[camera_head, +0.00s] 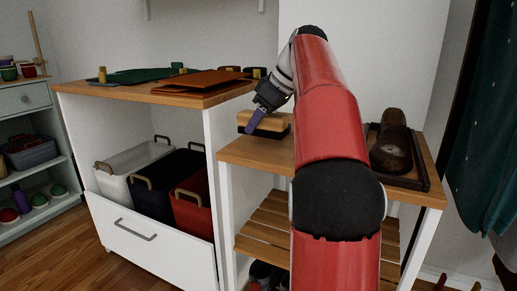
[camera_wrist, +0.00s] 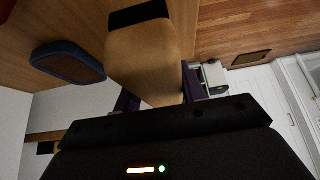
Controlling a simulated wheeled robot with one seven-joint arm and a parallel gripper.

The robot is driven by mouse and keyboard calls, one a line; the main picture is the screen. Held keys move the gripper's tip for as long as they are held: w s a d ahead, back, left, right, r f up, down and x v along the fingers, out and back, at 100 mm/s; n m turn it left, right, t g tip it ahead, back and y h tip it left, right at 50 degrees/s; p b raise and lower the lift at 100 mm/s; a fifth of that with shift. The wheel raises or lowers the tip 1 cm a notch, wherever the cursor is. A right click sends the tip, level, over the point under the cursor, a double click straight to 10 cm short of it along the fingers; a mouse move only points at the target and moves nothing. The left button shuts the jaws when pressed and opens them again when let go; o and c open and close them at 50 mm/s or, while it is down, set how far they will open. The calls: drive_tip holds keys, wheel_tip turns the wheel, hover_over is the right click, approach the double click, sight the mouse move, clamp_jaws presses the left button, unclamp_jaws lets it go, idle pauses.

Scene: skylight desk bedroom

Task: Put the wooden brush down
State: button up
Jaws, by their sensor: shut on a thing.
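The wooden brush (camera_head: 272,121) is a pale wooden block with a dark strip along its lower side. It is at the left end of the low wooden bench top (camera_head: 255,152). I cannot tell whether it touches the top. My gripper (camera_head: 254,121), with purple fingers, is shut on it. In the wrist view the brush (camera_wrist: 143,55) lies between the two fingers (camera_wrist: 157,92), its dark end away from the palm. My red arm hides part of the bench top.
A dark tray (camera_head: 423,184) with a brown shoe (camera_head: 392,152) stands on the bench's right side. A taller cabinet (camera_head: 150,93) with green and orange flat items adjoins on the left. In the wrist view, a blue-edged brown pad (camera_wrist: 68,62) lies on wood beside the brush.

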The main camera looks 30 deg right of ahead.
sight(259, 150)
drive_tip(key=shift+f+b, duration=0.85)
drive_tip(key=shift+f, duration=1.2)
drive_tip(key=shift+f, duration=0.25)
drive_tip(key=o, duration=0.9)
drive_tip(key=shift+r, duration=0.1)
drive_tip(key=shift+r, duration=0.2)
drive_tip(key=p+v, duration=0.4)
drive_tip(key=v, duration=0.8)
drive_tip(key=shift+p, duration=0.4)
